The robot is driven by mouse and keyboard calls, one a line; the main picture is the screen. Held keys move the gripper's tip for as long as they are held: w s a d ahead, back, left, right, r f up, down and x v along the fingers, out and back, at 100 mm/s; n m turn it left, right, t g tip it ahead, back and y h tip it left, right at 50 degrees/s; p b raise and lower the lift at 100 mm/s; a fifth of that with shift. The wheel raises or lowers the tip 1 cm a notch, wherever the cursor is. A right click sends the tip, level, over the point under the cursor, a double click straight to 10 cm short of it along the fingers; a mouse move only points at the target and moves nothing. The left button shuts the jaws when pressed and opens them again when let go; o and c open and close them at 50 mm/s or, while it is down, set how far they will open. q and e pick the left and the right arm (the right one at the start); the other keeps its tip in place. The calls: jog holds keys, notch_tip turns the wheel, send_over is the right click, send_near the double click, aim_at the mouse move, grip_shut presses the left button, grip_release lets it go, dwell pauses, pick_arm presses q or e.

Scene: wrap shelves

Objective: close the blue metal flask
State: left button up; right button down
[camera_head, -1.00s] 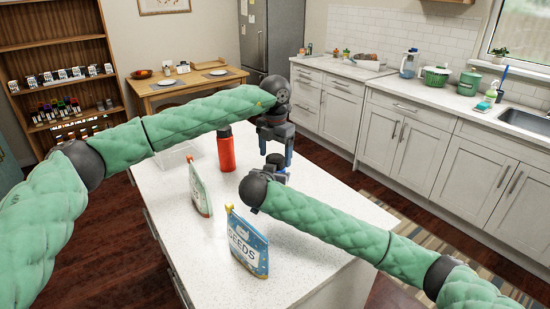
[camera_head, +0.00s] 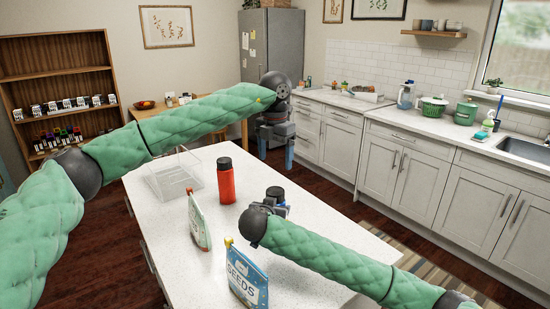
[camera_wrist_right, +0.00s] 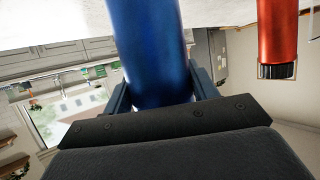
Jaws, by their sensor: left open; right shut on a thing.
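The blue metal flask (camera_wrist_right: 150,50) fills the middle of the right wrist view, between the fingers of my right gripper (camera_wrist_right: 160,95). In the head view my right gripper (camera_head: 277,208) is shut on the flask, with a dark round top (camera_head: 275,191) showing just above it. I cannot tell whether this top is a seated lid. My left gripper (camera_head: 276,155) is open, fingers pointing down, behind and above the flask, apart from it. I see nothing between its fingers. Most of the flask is hidden by my right gripper in the head view.
A red flask (camera_head: 226,182) with a dark cap stands left of the blue one. A clear tray (camera_head: 174,177) lies at the island's far left. Two pouches, a white-green one (camera_head: 199,222) and the blue seeds bag (camera_head: 247,277), stand nearer.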

jog(key=shift+c, duration=1.9)
grip_release()
pick_arm(q)
notch_tip(320, 180, down, 2)
jog(key=shift+f+b, duration=0.2)
jog(key=shift+b, duration=1)
pick_arm(e)
jog(key=v, duration=0.7)
jog(key=shift+s, duration=0.35)
jog(key=shift+a+r, duration=0.15)
